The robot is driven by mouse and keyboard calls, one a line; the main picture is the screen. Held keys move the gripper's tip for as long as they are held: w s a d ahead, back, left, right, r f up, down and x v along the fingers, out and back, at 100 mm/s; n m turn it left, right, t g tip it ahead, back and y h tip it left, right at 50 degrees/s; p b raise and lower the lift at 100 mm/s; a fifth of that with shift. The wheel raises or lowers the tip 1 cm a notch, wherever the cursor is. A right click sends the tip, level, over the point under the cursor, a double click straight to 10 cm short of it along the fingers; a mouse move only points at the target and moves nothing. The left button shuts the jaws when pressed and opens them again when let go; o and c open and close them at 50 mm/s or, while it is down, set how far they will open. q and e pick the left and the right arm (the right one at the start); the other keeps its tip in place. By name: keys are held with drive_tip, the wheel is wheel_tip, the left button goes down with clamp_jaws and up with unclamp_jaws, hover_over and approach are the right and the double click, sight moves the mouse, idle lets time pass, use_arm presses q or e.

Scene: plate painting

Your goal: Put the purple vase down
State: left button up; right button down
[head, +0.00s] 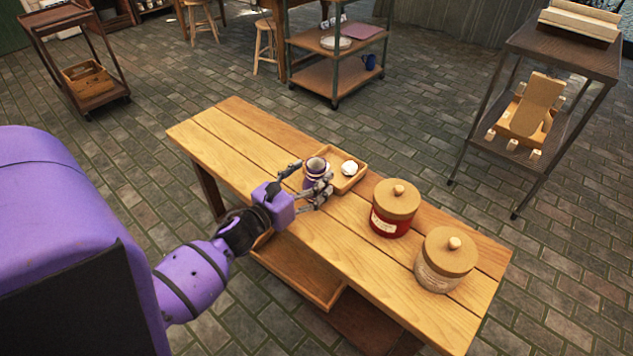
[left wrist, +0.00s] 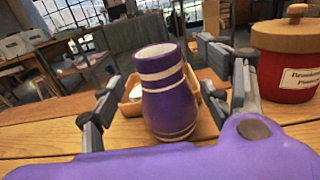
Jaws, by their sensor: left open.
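The purple vase (head: 316,170) with pale bands stands upright on the wooden table (head: 240,150), at the near side of a small wooden tray (head: 352,183). In the left wrist view the vase (left wrist: 168,95) is between the two fingers, with a visible gap on either side. My left gripper (head: 304,182) is open around the vase, coming from the near left. The fingers hide part of its lower body in the head view. My right gripper is not in view.
A small white item (head: 349,168) sits in the tray. A red lidded jar (head: 392,212) and a pale lidded jar (head: 443,262) stand to the right. The table's left end is clear. Carts and stools stand farther back.

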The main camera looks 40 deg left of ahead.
sight(316, 162)
use_arm(q)
drive_tip(key=shift+w+d, duration=0.1)
drive_tip(key=shift+w, duration=1)
drive_tip(key=c, duration=1.8)
drive_tip(key=shift+r, duration=0.4)
clamp_jaws()
wheel_tip(316, 162, up, 2)
drive_tip(key=shift+r+p, duration=0.25)
drive_tip(key=shift+p, duration=0.05)
drive_tip(key=s+d+r+p, duration=0.1)
drive_tip(key=s+d+r, duration=0.4)
drive_tip(key=s+r, duration=0.4)
drive_tip(key=s, duration=0.4)
drive_tip(key=shift+r, duration=0.3)
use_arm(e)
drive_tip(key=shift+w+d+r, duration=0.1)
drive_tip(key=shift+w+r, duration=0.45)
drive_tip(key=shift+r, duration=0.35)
